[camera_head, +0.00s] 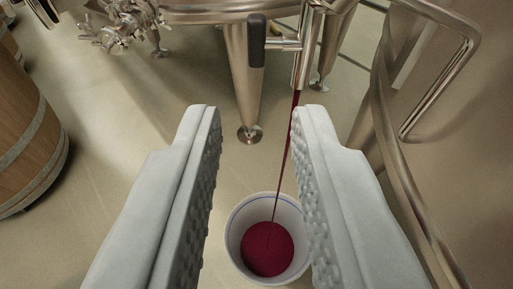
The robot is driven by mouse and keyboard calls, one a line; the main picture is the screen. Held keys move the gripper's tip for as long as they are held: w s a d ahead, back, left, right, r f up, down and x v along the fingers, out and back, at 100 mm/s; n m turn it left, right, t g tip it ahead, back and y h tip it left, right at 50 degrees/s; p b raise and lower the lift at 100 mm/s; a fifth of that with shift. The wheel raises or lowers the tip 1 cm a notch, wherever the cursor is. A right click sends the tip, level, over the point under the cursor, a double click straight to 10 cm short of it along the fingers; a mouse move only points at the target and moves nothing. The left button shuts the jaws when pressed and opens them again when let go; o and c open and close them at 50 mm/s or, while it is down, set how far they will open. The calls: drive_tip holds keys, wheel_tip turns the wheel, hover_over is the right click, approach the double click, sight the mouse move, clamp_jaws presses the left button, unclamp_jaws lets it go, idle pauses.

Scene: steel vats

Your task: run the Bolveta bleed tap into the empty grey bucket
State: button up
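A steel tap (303,58) with an upright black handle (257,42) sticks out near a vat at the top centre. A thin dark red stream (285,150) runs from its spout down into a pale grey-white bucket (238,222) on the floor. The bucket has a blue line near its rim and holds red liquid (267,248). My gripper (252,112) is open, with nothing between its fingers. Its fingers point towards the tap, and the right finger overlaps the bucket's right edge in the view. No name label shows on the tap or vat.
A steel vat (205,12) on legs stands at the back. A large steel vat (465,130) with a bent handle (455,85) fills the right side. A wooden barrel (28,135) stands at the left. Valve fittings (120,28) hang at the upper left. The floor left of centre is clear.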

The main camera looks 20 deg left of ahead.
drive_tip(key=shift+v, duration=1.9)
drive_tip(key=w+a+r+t+h, duration=0.3)
drive_tip(key=w+a+r, duration=0.5)
drive_tip(key=a+r, duration=0.35)
drive_tip(key=a+r+t+h, duration=0.2)
drive_tip(key=a+r+h, duration=0.1)
drive_tip(key=a+r, duration=0.75)
drive_tip(key=s+a+m+g+y, duration=0.1)
drive_tip(key=s+a+m+y, duration=0.1)
drive_tip(key=s+a, duration=1.6)
drive_tip(key=a+m, duration=0.1)
drive_tip(key=a, duration=0.3)
drive_tip(key=shift+g, duration=0.4)
drive_tip(key=shift+s, duration=0.1)
